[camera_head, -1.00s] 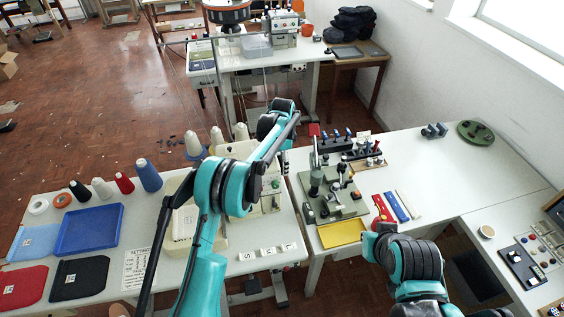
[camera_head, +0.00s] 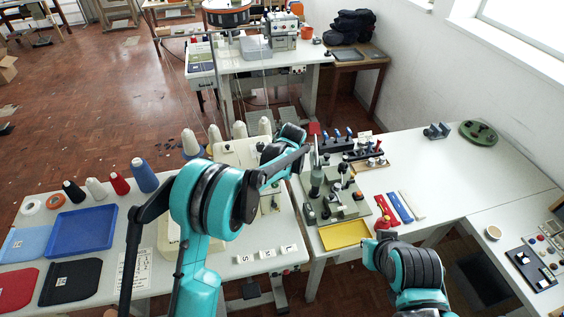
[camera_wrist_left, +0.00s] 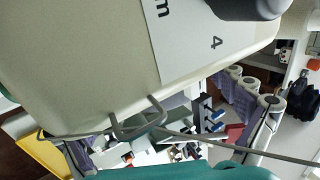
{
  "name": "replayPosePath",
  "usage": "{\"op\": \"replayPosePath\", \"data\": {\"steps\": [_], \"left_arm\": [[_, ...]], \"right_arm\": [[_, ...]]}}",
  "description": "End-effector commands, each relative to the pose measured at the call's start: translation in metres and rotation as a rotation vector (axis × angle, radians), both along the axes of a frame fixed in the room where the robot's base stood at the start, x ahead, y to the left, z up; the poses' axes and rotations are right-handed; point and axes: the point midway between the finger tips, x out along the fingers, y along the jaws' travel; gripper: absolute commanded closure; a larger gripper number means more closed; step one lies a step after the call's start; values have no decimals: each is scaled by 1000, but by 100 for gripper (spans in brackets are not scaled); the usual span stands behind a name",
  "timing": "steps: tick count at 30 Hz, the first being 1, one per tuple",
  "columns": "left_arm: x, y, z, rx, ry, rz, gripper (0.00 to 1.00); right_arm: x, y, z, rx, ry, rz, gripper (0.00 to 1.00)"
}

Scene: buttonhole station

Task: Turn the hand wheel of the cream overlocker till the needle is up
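The cream overlocker (camera_head: 244,150) stands on the front left table, largely hidden behind my left arm. Its cream body (camera_wrist_left: 70,60) fills much of the left wrist view, with a white label marked "4" and bent metal wire guides. I cannot make out the hand wheel or needle in the head view. The end of my left arm (camera_head: 291,138) is over the machine's right side, and its fingers are hidden. A dark rounded part (camera_wrist_left: 248,8) at the top of the wrist view is too cropped to identify. My right arm shows at lower right, its gripper not visible.
Thread cones (camera_head: 191,142) stand behind the overlocker. A blue tray (camera_head: 85,230) and fabric pieces lie to the left. A green-based fixture (camera_head: 335,200) and a yellow tray (camera_head: 344,234) stand close on the right.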

Motion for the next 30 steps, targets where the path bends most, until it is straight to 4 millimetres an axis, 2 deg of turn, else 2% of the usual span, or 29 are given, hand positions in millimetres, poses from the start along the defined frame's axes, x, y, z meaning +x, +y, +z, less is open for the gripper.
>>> {"op": "replayPosePath", "data": {"steps": [11,14,24,30], "left_arm": [[-2,-1,4,0,1,-1,1],[-8,-3,15,0,1,-1,1],[-41,-13,79,1,2,-1,1],[-52,-17,101,1,1,0,1]], "right_arm": [[0,0,0,0,0,0,100],[0,0,0,0,0,0,100],[0,0,0,0,0,0,100],[0,0,0,0,0,0,100]]}}
